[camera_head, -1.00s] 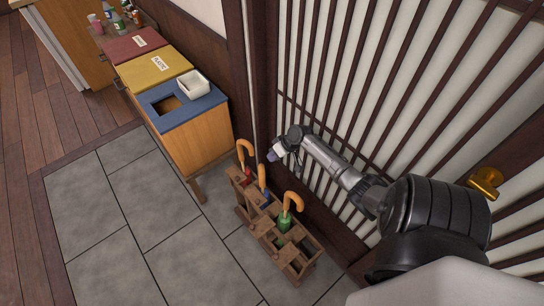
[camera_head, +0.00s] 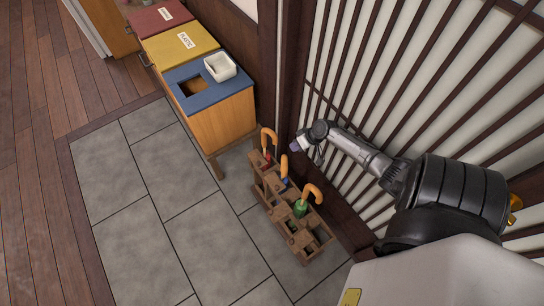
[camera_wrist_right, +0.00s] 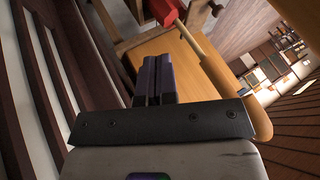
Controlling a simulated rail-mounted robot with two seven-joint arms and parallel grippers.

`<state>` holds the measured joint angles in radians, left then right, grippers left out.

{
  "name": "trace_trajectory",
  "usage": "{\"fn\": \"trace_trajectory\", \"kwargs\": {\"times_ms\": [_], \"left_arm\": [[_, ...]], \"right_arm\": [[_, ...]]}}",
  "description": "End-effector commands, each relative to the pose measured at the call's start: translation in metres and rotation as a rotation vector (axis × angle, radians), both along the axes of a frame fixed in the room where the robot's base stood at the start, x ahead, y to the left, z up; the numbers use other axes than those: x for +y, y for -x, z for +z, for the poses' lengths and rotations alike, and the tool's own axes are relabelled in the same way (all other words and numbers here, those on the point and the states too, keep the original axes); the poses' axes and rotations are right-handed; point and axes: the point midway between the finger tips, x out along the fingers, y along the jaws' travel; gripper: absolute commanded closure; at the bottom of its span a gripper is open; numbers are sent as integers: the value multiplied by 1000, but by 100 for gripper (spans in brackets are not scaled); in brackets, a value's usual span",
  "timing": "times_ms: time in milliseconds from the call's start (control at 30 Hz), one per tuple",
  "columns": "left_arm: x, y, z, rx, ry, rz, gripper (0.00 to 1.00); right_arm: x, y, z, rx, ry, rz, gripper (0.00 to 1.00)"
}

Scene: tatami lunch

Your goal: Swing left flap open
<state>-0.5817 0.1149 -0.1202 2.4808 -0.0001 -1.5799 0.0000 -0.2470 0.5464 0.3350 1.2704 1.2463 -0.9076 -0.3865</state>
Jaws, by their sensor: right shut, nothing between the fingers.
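A lattice door panel (camera_head: 392,75) with dark slats over white paper fills the right side of the head view. A brass handle (camera_head: 515,203) shows at the right edge, partly hidden behind my right arm. I cannot tell which part is the left flap. My right gripper (camera_head: 295,146) is in front of the lattice, above the umbrella stand, near the orange umbrella handles. In the right wrist view its dark fingers (camera_wrist_right: 153,75) are together with nothing between them, and slats (camera_wrist_right: 40,75) lie to the left. My left gripper is not in view.
An umbrella stand (camera_head: 290,228) with several orange-handled umbrellas stands beside the door. An orange handle (camera_wrist_right: 232,88) is close to the right gripper in the wrist view. Cabinet bins with a blue top (camera_head: 208,105) stand beyond. The grey tile floor (camera_head: 170,215) at left is clear.

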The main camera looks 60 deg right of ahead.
Motion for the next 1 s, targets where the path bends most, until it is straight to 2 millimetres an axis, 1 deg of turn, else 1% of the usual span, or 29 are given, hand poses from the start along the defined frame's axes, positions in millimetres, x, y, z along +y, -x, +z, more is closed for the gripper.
{"fn": "trace_trajectory", "kwargs": {"times_ms": [167, 267, 367, 700, 900, 967, 1000], "left_arm": [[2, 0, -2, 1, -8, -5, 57], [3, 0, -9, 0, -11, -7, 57], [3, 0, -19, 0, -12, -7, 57], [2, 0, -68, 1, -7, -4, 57], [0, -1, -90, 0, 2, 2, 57], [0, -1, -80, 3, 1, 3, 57], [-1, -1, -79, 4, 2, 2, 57]], "right_arm": [[0, -1, -1, -1, 0, 0, 100], [1, -4, -8, 0, -1, 0, 100], [4, -10, -19, 0, 0, 0, 100], [17, -42, -65, -2, 0, 1, 100], [24, -57, -86, -1, -1, 0, 100], [33, -61, -78, -2, -2, 2, 100], [37, -63, -77, -1, -2, 1, 100]]}}
